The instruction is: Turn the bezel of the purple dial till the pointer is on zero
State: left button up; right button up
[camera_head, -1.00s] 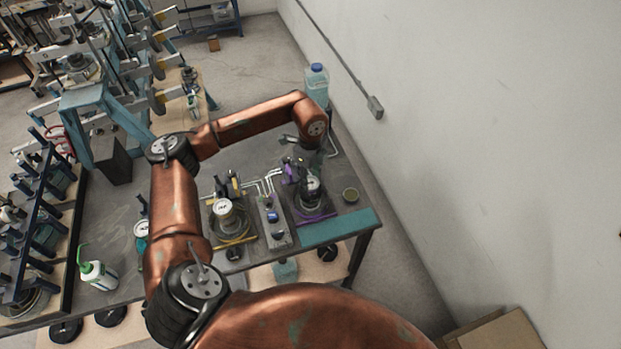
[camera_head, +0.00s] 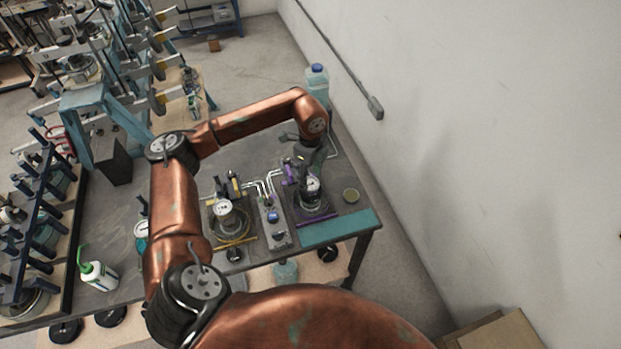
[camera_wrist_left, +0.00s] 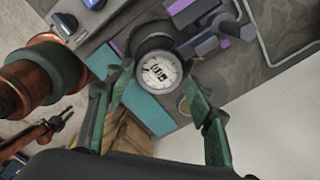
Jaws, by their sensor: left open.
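The purple dial (camera_head: 312,186) stands at the right end of the bench, with a round white face and dark body beside purple fixture parts. It shows closer in the left wrist view (camera_wrist_left: 159,73), face toward the camera; the pointer is too small to read against zero. My left gripper (camera_head: 310,168) is over the dial in the head view. In the left wrist view its open green-grey fingers (camera_wrist_left: 158,78) lie on either side of the face; I cannot tell whether they touch the bezel.
A second dial (camera_head: 223,208) with yellow parts stands to the left, and a grey control box (camera_head: 271,220) is between the two. A small round dish (camera_head: 351,195) and a teal mat (camera_head: 340,228) lie to the right. A water bottle (camera_head: 316,84) stands behind.

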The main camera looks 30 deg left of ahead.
aim_at(310, 183)
pick_arm(q)
notch_tip(310, 183, up, 11)
dwell(0.3)
jog(key=shift+r, duration=0.1)
dwell(0.4)
